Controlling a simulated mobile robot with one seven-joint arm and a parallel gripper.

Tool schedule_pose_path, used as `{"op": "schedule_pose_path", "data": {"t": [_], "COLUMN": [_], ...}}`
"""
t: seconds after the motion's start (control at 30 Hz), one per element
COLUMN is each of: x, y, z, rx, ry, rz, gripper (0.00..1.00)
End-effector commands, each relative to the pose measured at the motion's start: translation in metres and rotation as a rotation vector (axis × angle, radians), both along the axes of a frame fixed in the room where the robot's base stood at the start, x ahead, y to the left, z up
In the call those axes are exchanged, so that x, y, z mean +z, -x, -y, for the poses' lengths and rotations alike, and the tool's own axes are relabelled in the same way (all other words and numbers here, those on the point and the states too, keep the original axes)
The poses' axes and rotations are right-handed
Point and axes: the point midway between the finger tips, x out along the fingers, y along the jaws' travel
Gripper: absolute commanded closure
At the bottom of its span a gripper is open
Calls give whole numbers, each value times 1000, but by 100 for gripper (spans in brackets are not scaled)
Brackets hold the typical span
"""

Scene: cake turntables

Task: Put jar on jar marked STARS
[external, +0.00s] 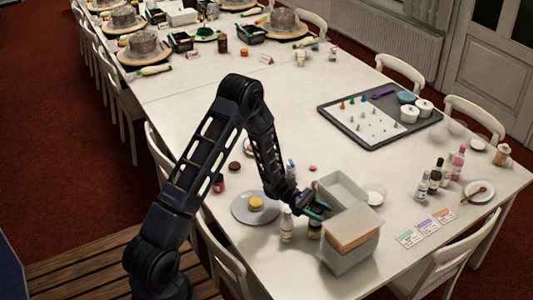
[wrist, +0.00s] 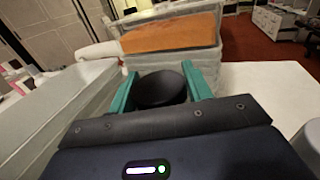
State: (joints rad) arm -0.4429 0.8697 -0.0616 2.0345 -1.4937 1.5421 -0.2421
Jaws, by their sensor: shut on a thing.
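My gripper (external: 318,211) has teal fingers and is low over the near part of the table. It is shut on a small jar (external: 315,230) with a dark round lid. In the wrist view the dark lid (wrist: 160,88) sits between both fingers, and the jar's body is hidden below it. Three small printed cards, green (external: 409,238), purple (external: 426,226) and orange (external: 444,215), lie on the table to the right. Their print is too small to read, so I cannot tell which mark says STARS.
A white bottle (external: 286,226) stands close left. Several bottles (external: 436,174) and a plate (external: 488,191) are at the right. A grey tray (external: 334,119) lies farther back.

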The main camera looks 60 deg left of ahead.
Motion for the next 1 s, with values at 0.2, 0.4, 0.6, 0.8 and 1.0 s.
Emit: {"op": "schedule_pose_path", "data": {"t": [0.2,0.4,0.6,0.8,1.0], "x": [-2,-1,2,1,1], "y": [0,0,2,12,25], "z": [0,0,-6,-38,-75], "rx": [0,0,2,4,4], "ry": [0,0,0,0,0], "rz": [0,0,0,0,0], "gripper": [29,29,29,29,29]}}
